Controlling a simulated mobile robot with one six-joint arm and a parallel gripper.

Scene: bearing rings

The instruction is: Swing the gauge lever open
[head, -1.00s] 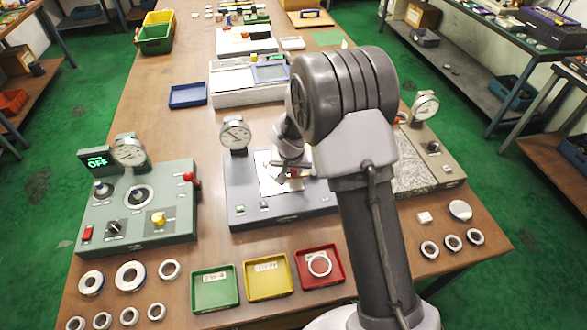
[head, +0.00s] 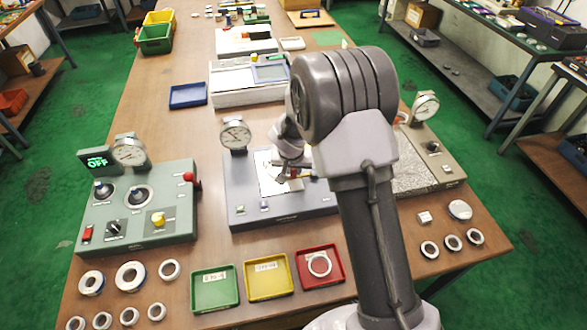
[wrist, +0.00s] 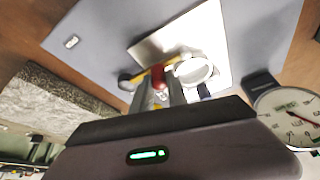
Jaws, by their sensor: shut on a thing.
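The gauge lever, a yellow arm (wrist: 140,78) with a red knob (wrist: 158,77), shows in the wrist view over the bright plate of the grey-blue gauge base. My gripper (wrist: 161,92) is shut on the red knob. A pale ring (wrist: 196,72) lies on the plate beside the lever. The dial gauge (wrist: 290,117) stands at the right of the wrist view. In the head view this gauge (head: 235,136) stands at the back left of its base (head: 240,190). My gripper (head: 290,173) is over the plate there, and my arm hides the base's right part.
A green-grey control box (head: 150,210) with its own dial stands to the left. A granite plate (head: 414,172) with another gauge is on the right. Green (head: 215,304), yellow (head: 285,291) and red (head: 338,278) trays lie in front, with loose rings on both sides.

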